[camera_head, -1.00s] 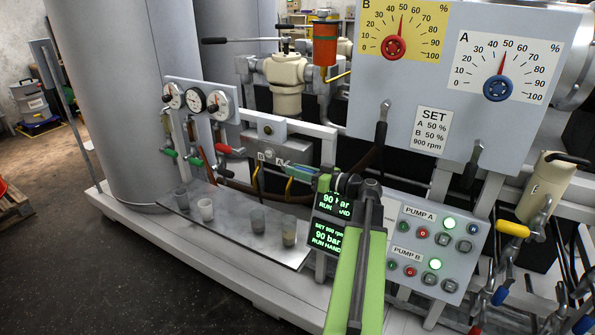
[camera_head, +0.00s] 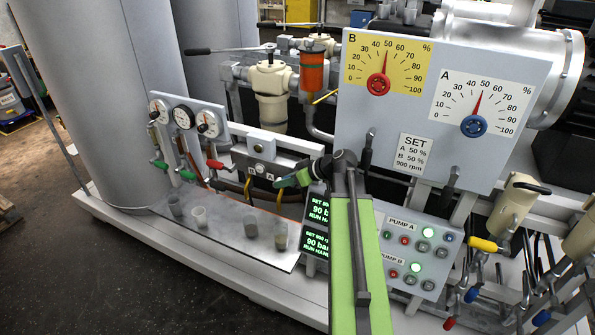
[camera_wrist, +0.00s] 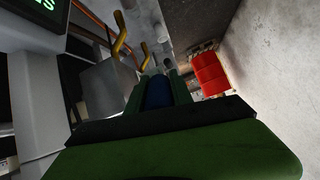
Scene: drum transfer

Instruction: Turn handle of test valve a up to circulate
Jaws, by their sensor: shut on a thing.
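My gripper (camera_head: 279,183) reaches left to the grey test-valve block (camera_head: 266,148), at its lower right near the A mark. In the wrist view my green gripper (camera_wrist: 158,90) is shut on a blue handle (camera_wrist: 158,94), which lies between the two fingers. I take it as the handle of test valve a; its pivot and exact angle are hidden. Two yellow outlet pipes (camera_wrist: 121,35) show ahead of the fingers. In the head view a yellow pipe (camera_head: 248,188) hangs under the block, above the metal shelf (camera_head: 222,232).
Several cups (camera_head: 199,217) stand on the shelf. Three gauges (camera_head: 183,117) with red and green handles are at the left. The pump panel (camera_head: 412,252) and dial board (camera_head: 440,110) are close on the right of my arm. Open floor (camera_head: 90,260) lies at the left front.

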